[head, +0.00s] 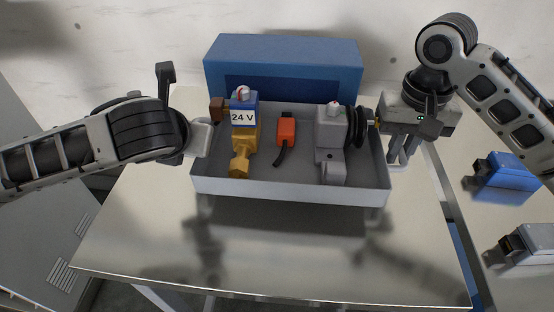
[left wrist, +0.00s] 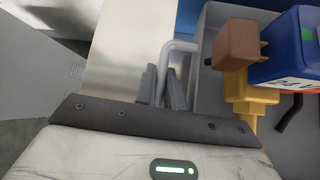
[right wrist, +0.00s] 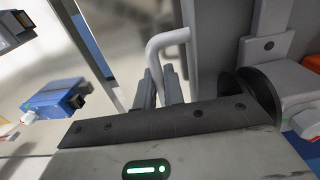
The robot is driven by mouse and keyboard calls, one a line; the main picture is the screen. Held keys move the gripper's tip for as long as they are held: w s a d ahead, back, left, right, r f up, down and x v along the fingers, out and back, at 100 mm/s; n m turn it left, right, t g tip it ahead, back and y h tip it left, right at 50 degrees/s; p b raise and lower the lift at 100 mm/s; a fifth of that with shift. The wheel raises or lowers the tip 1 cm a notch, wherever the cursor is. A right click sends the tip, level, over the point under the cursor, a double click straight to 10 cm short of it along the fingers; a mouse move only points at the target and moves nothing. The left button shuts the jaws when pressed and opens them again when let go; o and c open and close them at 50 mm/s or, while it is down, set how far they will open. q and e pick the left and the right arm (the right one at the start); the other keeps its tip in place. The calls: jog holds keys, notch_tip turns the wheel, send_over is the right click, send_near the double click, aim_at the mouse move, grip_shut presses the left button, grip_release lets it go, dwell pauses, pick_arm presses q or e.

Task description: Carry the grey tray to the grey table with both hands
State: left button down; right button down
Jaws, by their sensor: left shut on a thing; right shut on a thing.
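The grey tray (head: 290,191) is level in the head view, above a shiny grey metal table (head: 270,265) with a shadow below its front wall. It carries a yellow-and-blue part labelled 24 V (head: 243,140), an orange part (head: 287,130) and a grey part with black discs (head: 331,145). My left gripper (left wrist: 172,88) is shut on the tray's left bar handle (left wrist: 180,47). My right gripper (right wrist: 165,88) is shut on the right bar handle (right wrist: 168,38). In the head view my left fingers are mostly hidden; my right gripper (head: 403,150) shows at the tray's right end.
A blue box (head: 283,62) stands behind the tray. At the right, a blue device (head: 505,175) and a grey device (head: 528,243) lie on another shiny surface, beyond a gap. A grey cabinet (head: 45,235) stands at the left. The table's front part is bare.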

pick_arm(q)
jog(key=shift+w+a, duration=0.1)
pick_arm(e)
jog(key=shift+d, duration=0.15)
